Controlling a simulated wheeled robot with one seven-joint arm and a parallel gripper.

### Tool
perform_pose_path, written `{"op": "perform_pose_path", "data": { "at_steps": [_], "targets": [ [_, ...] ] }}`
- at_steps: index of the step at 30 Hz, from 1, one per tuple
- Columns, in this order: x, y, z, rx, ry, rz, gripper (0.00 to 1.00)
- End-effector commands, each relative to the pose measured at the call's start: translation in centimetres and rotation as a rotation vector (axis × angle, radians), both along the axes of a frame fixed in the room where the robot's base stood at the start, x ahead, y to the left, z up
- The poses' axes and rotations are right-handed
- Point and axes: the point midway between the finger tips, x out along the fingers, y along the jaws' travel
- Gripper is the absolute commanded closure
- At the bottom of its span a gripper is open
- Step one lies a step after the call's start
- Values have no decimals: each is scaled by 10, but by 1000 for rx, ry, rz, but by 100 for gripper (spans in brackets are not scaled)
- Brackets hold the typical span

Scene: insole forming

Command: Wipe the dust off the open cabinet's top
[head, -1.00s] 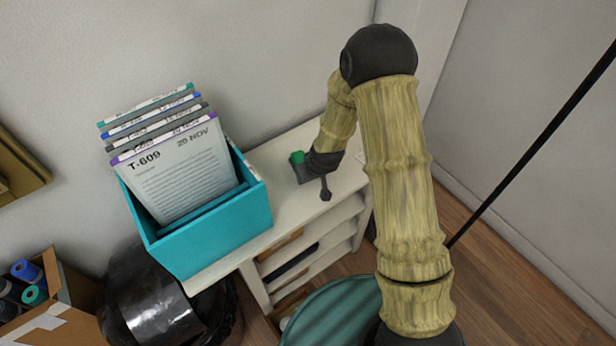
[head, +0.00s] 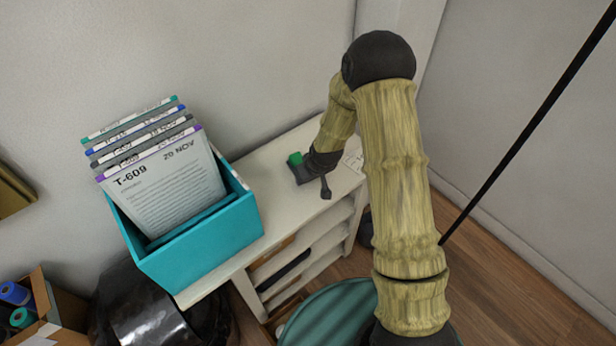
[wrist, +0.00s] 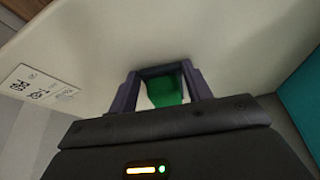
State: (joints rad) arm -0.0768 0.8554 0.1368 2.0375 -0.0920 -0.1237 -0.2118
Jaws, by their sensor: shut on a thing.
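The open cabinet (head: 272,180) is pale, with open shelves below its flat top. My gripper (head: 299,166) is over the cabinet top, near its middle, right of the teal box. In the wrist view my gripper (wrist: 160,74) is close over the pale top. I cannot tell whether the block touches the surface. No dust can be made out on the top.
A teal box (head: 205,243) of upright folders stands on the cabinet's left part. A printed label (wrist: 38,88) lies near the other end. A shiny black bin (head: 140,310) and a cardboard box (head: 62,333) are at lower left. A thin black pole (head: 520,140) slants at right.

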Motion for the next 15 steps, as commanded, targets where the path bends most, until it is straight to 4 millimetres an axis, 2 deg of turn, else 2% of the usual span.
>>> {"op": "perform_pose_path", "data": {
  "at_steps": [15],
  "targets": [
    [17, -23, 2, 0, 0, -1, 69]
  ]
}}
